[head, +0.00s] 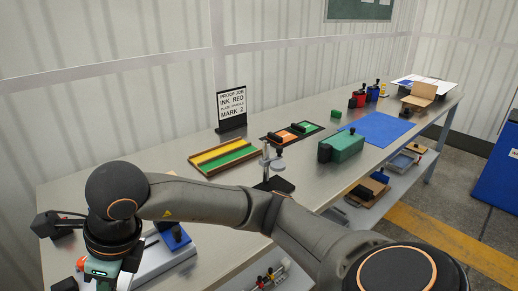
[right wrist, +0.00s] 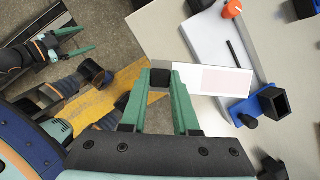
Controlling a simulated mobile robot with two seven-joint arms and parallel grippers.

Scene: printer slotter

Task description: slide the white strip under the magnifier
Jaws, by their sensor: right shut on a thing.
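The white strip (right wrist: 220,80), with a pale pink patch, shows in the right wrist view. A black block (right wrist: 160,78) is at its left end, between the green fingers. My right gripper (right wrist: 160,85) is shut on the strip's black-block end. In the head view my right arm crosses the picture and its gripper (head: 105,272) is at the lower left, partly cut off. The magnifier (head: 277,165) stands on a black base on the table, well right of this gripper. My left gripper (right wrist: 75,40) shows with its green fingers apart and empty in the right wrist view.
A white device with a blue bracket (right wrist: 240,108) lies near the strip. A tray with yellow and green bars (head: 223,154) and a sign (head: 231,108) stand behind the magnifier. A green box (head: 342,146) and a blue mat (head: 378,128) are to its right.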

